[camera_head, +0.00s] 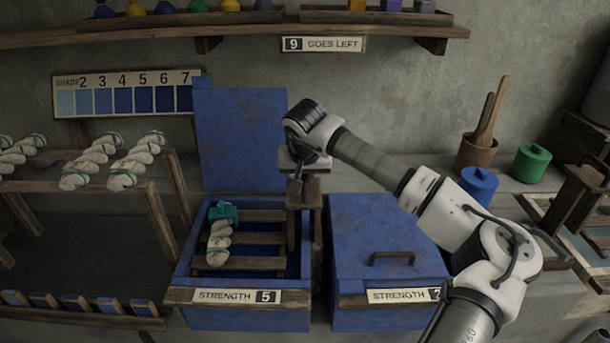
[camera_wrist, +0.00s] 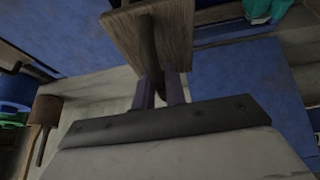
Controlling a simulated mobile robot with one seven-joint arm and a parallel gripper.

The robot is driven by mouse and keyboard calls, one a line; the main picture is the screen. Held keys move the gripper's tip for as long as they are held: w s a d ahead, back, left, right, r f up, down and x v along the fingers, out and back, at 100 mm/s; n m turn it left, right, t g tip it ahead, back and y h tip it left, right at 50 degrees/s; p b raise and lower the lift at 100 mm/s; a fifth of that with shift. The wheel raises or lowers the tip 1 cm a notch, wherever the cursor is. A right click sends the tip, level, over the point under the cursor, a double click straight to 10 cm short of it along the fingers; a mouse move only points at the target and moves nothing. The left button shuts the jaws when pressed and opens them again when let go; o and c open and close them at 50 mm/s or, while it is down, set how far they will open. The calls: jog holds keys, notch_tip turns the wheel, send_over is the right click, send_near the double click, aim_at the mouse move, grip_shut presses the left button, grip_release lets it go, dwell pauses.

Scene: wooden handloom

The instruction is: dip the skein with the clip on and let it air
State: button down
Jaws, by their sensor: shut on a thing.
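A pale twisted skein (camera_head: 218,246) with a teal clip (camera_head: 223,212) on its upper end lies on the wooden slats in the open blue vat (camera_head: 183,262) labelled STRENGTH 5. A teal piece (camera_wrist: 265,9), probably the clip, shows at the top of the wrist view. My gripper (camera_head: 297,188) is right of the skein, at the wooden post (camera_head: 312,212) between the two vats. In the wrist view my gripper (camera_wrist: 160,92) is shut on a slim dark handle (camera_wrist: 148,50) in front of a wooden board. The handle's lower end is hidden between the fingers.
The blue lid (camera_head: 240,140) stands upright behind the open vat. A closed vat (camera_head: 385,250) labelled STRENGTH stands to the right, under my arm. A rack with pale skeins (camera_head: 90,162) is at left. A shelf (camera_head: 240,37) runs above; blue and green pots (camera_head: 531,162) stand right.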

notch_tip(320, 180, down, 14)
jog(key=b, duration=1)
jog(key=shift+f+b, duration=0.15)
jog(key=shift+b, duration=0.25)
jog(key=shift+s, duration=0.1)
jog(key=shift+f, duration=0.15)
dwell(2.6)
dwell(0.5)
jog(key=shift+r+p, duration=5.65)
jog(key=shift+r, duration=3.9)
jog(key=shift+w, duration=0.2)
jog(key=shift+c, duration=1)
grip_release()
jog(key=shift+s+f, duration=0.1)
jog(key=shift+f, duration=0.1)
